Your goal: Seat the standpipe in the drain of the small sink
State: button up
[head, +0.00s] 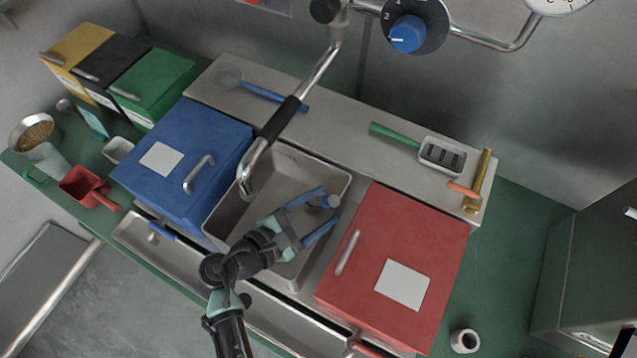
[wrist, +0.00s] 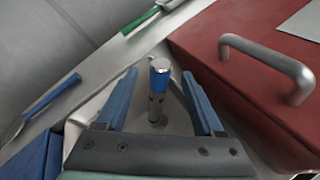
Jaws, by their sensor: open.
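The standpipe is a short metal tube with a blue band below its bright top (wrist: 159,80). It stands about upright in the small sink (head: 232,212), towards its right side, and it also shows in the head view (head: 330,202). Slots show low on the tube, and its foot meets a dark round patch on the sink floor, apparently the drain. I cannot tell how deep it sits. My gripper (head: 320,212) is open, with its two blue fingers (wrist: 160,92) on either side of the standpipe. Gaps show between each finger and the tube in the wrist view.
A red lidded box (head: 425,240) with a metal handle stands close right of the sink, a blue one (head: 180,155) left. A faucet with a black-sleeved spout (head: 280,120) reaches over the sink. A ledge behind holds a green-handled tool (head: 395,132) and a blue-handled strainer (head: 270,94).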

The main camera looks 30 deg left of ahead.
aim_at(326, 205)
jog(key=x, duration=0.3)
jog(key=shift+w+d+f, duration=0.1)
jog(key=shift+w, duration=0.2)
jog(key=shift+s, duration=0.1)
grip_shut()
dwell(1.1)
